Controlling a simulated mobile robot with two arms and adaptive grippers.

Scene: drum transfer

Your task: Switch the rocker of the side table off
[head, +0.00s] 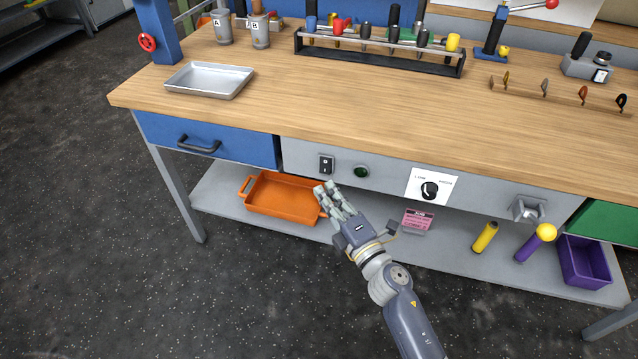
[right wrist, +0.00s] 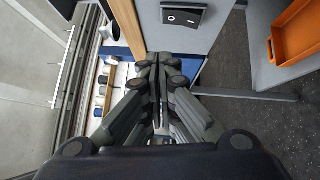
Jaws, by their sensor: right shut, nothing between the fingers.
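The black rocker switch (head: 326,164) sits on the grey front panel (head: 300,156) of the workbench, just right of the blue drawer. It also shows in the right wrist view (right wrist: 182,14), with its line and circle marks, above and right of the fingers. A dark green round lamp (head: 361,172) is to its right and looks unlit. My right gripper (head: 328,188) is shut and empty, just below the rocker in the head view. In the right wrist view the closed fingers (right wrist: 158,62) point past the rocker, apart from it. My left gripper is not in view.
A rotary knob (head: 429,190) on a white plate and a grey socket (head: 527,208) are farther right on the panel. The blue drawer's handle (head: 199,145) sticks out at left. An orange tray (head: 283,195) stands on the lower shelf. The floor in front is clear.

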